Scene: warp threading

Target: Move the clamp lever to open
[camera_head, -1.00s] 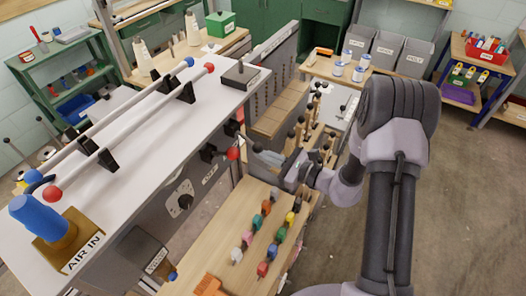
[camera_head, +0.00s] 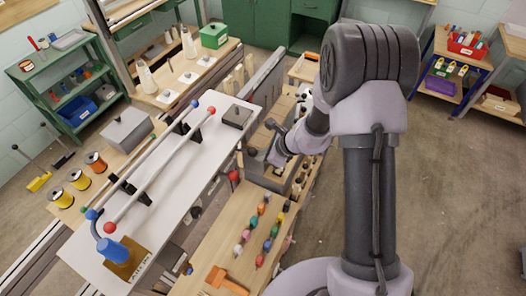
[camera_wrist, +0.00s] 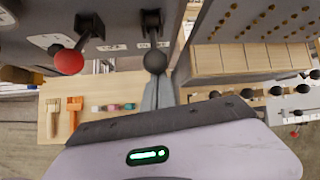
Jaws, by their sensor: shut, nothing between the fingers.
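Two ball-ended levers stand out from the grey machine's side panel. One has a red ball (camera_wrist: 68,62), also seen in the head view (camera_head: 234,175). The other has a black ball (camera_wrist: 154,60) and hangs from a dark bracket in the wrist view. I cannot read the small labels beside them, so I cannot tell which is the clamp lever. My gripper (camera_wrist: 160,92) is shut and empty, its grey fingers just below the black ball in the wrist view. I cannot tell whether they touch it. In the head view my gripper (camera_head: 272,153) is beside the panel, right of the red ball.
The white machine top (camera_head: 165,190) carries two long rods with red and blue ends. A wooden board (camera_head: 215,240) holds several coloured spools. More black-knobbed pegs (camera_wrist: 275,90) stand to the right in the wrist view. Open floor lies at right.

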